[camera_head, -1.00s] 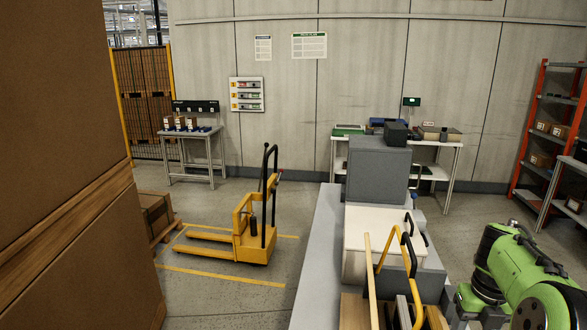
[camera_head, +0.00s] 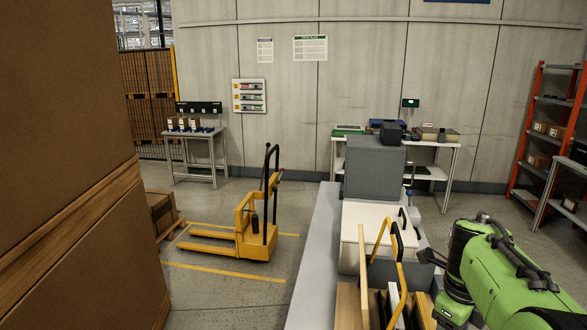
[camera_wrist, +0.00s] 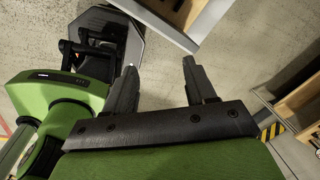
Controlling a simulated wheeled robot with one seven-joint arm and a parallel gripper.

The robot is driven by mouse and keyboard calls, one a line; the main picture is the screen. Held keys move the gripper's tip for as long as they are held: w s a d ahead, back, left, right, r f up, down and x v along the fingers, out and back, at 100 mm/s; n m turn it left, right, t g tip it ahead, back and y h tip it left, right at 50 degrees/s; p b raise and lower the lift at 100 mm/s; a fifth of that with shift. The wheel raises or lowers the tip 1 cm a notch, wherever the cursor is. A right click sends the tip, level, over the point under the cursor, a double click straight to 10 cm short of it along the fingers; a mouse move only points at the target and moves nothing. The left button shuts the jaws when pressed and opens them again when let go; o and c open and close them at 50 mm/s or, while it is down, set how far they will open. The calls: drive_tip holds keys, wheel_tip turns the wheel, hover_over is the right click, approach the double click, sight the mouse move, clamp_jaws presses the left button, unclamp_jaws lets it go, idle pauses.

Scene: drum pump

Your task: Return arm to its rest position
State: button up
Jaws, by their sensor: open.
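My green arm (camera_head: 515,270) is folded at the lower right of the head view, beside the grey deck with the crates. My gripper (camera_wrist: 158,80) shows in the wrist view with its two dark fingers wide apart. Part of my own green body fills the left side of the wrist view, close to the left finger.
A yellow pallet truck (camera_head: 256,225) stands left of the deck. Large brown boxes (camera_head: 65,120) fill the left side. A table with equipment (camera_head: 440,147) stands by the back wall, and a red-framed shelf (camera_head: 527,150) stands at the right. Open floor lies between them.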

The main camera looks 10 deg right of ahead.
drive_tip(key=s+a+r+n+t+p, duration=0.1)
drive_tip(key=s+a+r+n+t, duration=0.1)
drive_tip(key=s+a+n, duration=0.6)
drive_tip(key=s+a+r+n+t+y+p, duration=0.1)
drive_tip(key=s+a+n, duration=0.6)
drive_tip(key=n, duration=1.5)
drive_tip(key=a+r+t, duration=0.1)
drive_tip(key=a, duration=0.2)
drive_tip(key=shift+s+a+t, duration=0.2)
drive_tip(key=shift+s+t, duration=0.2)
drive_tip(key=shift+r, duration=0.15)
